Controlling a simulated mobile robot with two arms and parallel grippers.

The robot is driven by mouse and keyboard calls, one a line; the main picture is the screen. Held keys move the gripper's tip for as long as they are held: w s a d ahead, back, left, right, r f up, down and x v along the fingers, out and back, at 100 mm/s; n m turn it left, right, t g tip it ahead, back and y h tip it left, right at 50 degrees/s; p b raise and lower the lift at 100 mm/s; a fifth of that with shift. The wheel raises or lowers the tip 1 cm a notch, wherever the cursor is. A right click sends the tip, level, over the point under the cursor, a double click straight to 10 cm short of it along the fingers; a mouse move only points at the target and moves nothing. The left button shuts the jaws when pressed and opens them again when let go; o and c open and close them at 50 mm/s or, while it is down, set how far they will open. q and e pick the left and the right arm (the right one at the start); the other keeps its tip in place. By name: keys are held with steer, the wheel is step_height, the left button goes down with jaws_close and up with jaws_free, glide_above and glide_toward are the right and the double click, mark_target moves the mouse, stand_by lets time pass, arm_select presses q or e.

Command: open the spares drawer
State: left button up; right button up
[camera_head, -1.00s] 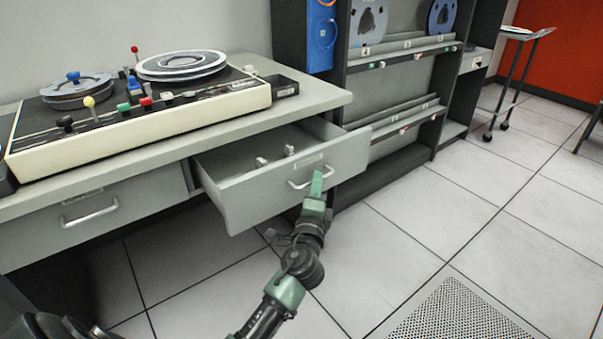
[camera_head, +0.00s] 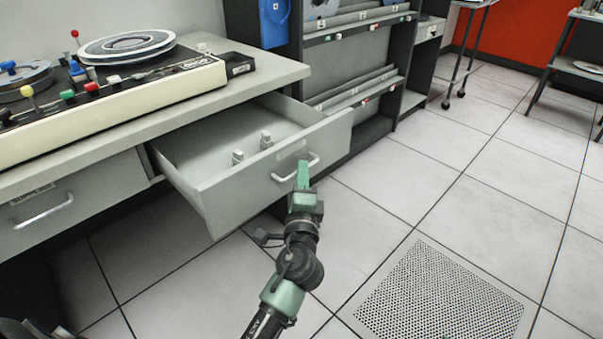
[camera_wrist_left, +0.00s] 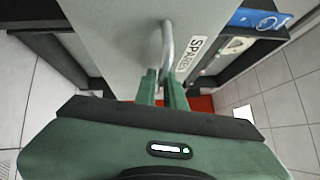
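The grey spares drawer (camera_head: 240,195) stands well out from under the desk, with two small pale items lying inside. Its silver bar handle (camera_head: 285,178) is on the front panel. The fingers partly hide the handle in the head view. My right gripper is not in view.
A second drawer (camera_head: 85,190) to the left is shut. The desk (camera_head: 265,75) carries a tape-reel console (camera_head: 150,105). A dark shelf rack (camera_head: 400,60) stands to the right of the drawer. Open tiled floor (camera_head: 400,190) with a perforated panel (camera_head: 440,300) lies in front.

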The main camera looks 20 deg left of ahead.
arm_select(q)
steer(key=o, duration=0.3)
steer(key=v, duration=0.8)
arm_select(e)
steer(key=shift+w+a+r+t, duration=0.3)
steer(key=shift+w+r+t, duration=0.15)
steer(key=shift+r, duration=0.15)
arm_select(q)
steer(key=shift+w, duration=0.1)
